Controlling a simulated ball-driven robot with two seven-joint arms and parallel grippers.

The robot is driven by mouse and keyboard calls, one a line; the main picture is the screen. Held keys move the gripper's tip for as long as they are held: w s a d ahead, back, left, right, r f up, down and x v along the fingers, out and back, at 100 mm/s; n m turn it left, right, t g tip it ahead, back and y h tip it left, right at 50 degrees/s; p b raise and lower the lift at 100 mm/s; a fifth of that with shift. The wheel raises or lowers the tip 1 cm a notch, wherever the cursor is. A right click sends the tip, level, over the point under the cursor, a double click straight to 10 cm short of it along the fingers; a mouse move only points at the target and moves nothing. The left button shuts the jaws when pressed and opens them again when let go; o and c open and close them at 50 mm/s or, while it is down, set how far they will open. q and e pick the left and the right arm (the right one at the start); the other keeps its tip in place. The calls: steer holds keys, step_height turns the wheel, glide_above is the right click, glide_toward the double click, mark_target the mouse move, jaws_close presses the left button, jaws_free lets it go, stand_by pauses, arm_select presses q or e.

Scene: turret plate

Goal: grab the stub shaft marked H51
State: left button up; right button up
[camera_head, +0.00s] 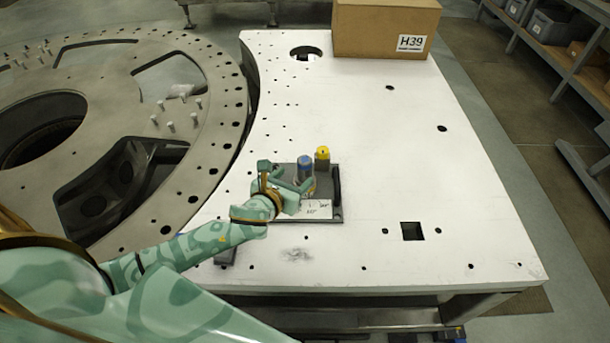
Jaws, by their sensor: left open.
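My left gripper (288,177) is open over the left part of a small dark grey plate (328,213) on the white table. A blue-topped grey cylinder (306,170) stands on the plate, right by the gripper's fingers; I cannot tell whether they touch it. A yellow-topped piece (322,157) stands just behind and to the right of it. A white label (318,209) lies at the plate's front, too small to read. I cannot read H51 anywhere, so I cannot tell which piece is the stub shaft. My right gripper is out of view.
The white table (400,140) is mostly bare, with several round holes and a square one (412,231). A cardboard box (385,28) marked H39 stands at its far edge. A large round metal plate (215,95) with upright pins lies at left. Shelving (555,45) stands at far right.

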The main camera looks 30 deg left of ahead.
mark_target(302, 171)
arm_select(q)
steer(key=x, duration=0.3)
steer(key=shift+x, duration=1.15)
steer(key=shift+w+f, duration=0.1)
steer(key=shift+f, duration=0.05)
steer(key=b+x, duration=0.1)
steer(key=x, duration=0.4)
steer(key=shift+f+b, duration=0.2)
steer(key=shift+b, duration=0.1)
steer(key=shift+s+r, duration=0.1)
steer(key=shift+s, duration=0.1)
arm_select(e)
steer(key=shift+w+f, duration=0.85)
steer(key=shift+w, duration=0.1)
arm_select(q)
steer(key=shift+a, duration=0.1)
steer(key=c, duration=0.5)
jaws_close()
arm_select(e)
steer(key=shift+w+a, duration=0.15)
